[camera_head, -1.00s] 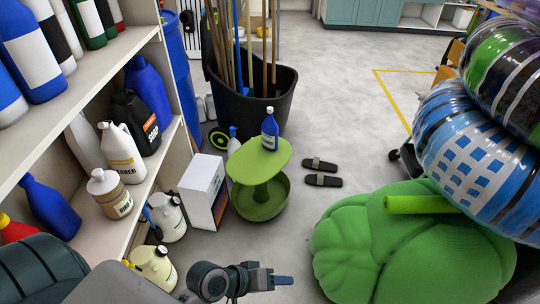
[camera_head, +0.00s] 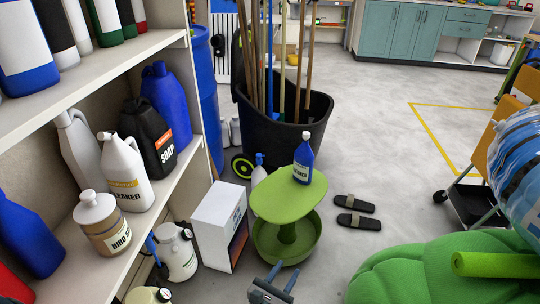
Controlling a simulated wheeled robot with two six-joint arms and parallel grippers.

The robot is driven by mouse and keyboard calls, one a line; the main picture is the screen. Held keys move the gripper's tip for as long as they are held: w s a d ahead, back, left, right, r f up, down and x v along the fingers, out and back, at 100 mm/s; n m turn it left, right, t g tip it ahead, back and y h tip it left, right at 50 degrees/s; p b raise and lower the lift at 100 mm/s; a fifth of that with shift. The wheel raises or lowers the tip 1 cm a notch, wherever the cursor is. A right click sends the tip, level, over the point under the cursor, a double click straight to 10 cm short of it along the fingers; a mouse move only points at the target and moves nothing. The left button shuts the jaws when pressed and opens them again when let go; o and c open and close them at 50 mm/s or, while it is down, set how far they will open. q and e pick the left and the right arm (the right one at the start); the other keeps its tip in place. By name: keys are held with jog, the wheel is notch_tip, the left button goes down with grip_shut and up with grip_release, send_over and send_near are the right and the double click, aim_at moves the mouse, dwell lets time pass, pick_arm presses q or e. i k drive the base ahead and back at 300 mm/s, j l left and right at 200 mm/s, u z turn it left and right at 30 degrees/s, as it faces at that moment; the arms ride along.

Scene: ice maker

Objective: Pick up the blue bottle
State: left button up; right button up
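My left gripper (camera_head: 281,277) is at the bottom edge of the head view, in front of the table's lower bowl and well apart from the bottle. Its two fingers point up the picture with a gap between them, and nothing shows in the gap. My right gripper is not in view.
A white box (camera_head: 218,226) stands left of the table. A black bin (camera_head: 283,117) with long poles is behind it. Black sandals (camera_head: 358,212) lie to the right. A green beanbag (camera_head: 430,272) fills the lower right. Shelves with bottles line the left.

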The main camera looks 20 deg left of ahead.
aim_at(303, 164)
jog(key=i+j+u, duration=0.1)
jog(key=i+j, duration=0.15)
jog(key=i+j+u, duration=0.1)
jog(key=i, duration=0.3)
jog(key=i+j+z, duration=0.45)
jog(key=i+j, duration=0.15)
jog(key=i, duration=0.1)
